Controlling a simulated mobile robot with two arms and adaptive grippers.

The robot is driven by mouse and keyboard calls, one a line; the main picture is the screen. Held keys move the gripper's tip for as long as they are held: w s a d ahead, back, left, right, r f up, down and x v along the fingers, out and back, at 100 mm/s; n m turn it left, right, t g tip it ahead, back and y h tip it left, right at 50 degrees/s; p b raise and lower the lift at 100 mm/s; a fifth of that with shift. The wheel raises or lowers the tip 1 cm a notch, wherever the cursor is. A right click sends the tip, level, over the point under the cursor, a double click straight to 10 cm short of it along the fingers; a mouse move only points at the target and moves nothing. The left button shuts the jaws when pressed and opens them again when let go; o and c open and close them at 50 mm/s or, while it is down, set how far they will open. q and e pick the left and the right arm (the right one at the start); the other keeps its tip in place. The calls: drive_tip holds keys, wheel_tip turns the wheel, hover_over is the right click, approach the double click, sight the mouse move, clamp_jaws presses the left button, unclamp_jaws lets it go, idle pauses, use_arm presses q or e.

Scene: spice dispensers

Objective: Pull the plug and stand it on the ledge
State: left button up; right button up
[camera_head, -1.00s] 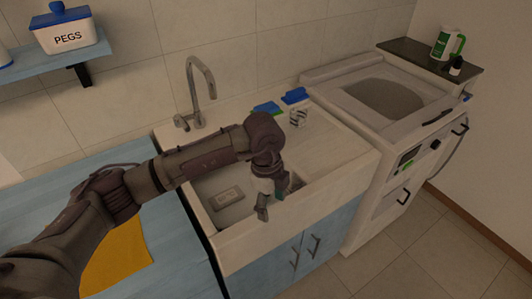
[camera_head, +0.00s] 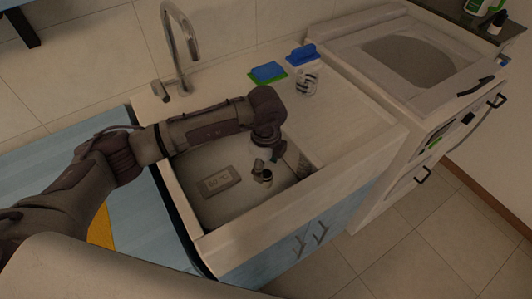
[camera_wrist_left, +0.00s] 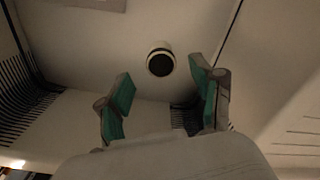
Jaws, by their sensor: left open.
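The plug (camera_wrist_left: 160,62) shows in the left wrist view as a small round piece with a dark top and a pale rim, on the basin floor. My left gripper (camera_wrist_left: 162,84) is open, its green-padded fingers apart and nothing between them; the plug appears just beyond the fingertips. In the head view my left gripper (camera_head: 264,168) reaches down into the sink basin (camera_head: 225,208), and its wrist and fingers partly hide what is below. The pale sink surround (camera_head: 350,118) runs flat to the right of the basin. My right gripper is not in view.
A tap (camera_head: 180,45) stands behind the basin. A blue-and-green sponge (camera_head: 268,72), a blue-handled brush (camera_head: 302,55) and a small striped jar (camera_head: 307,82) sit on the back of the surround. A plate (camera_head: 218,181) marked with a temperature lies in the basin.

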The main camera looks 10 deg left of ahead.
sight(266, 174)
use_arm(q)
wheel_tip(266, 174, down, 7)
drive_tip(key=shift+w+f, duration=0.1)
drive_tip(key=shift+f, duration=0.5)
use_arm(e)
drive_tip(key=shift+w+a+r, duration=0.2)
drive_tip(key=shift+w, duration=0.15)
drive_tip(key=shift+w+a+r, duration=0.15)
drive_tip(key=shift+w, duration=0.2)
use_arm(q)
drive_tip(key=c, duration=1.2)
drive_tip(key=o, duration=0.4)
drive_tip(key=c, duration=0.3)
drive_tip(key=shift+r+p, duration=0.1)
drive_tip(key=shift+p, duration=0.2)
drive_tip(key=shift+c, duration=0.2)
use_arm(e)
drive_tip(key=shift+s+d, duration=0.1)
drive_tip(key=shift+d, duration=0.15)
use_arm(q)
drive_tip(key=shift+r+p, duration=1.05)
drive_tip(key=shift+r, duration=0.1)
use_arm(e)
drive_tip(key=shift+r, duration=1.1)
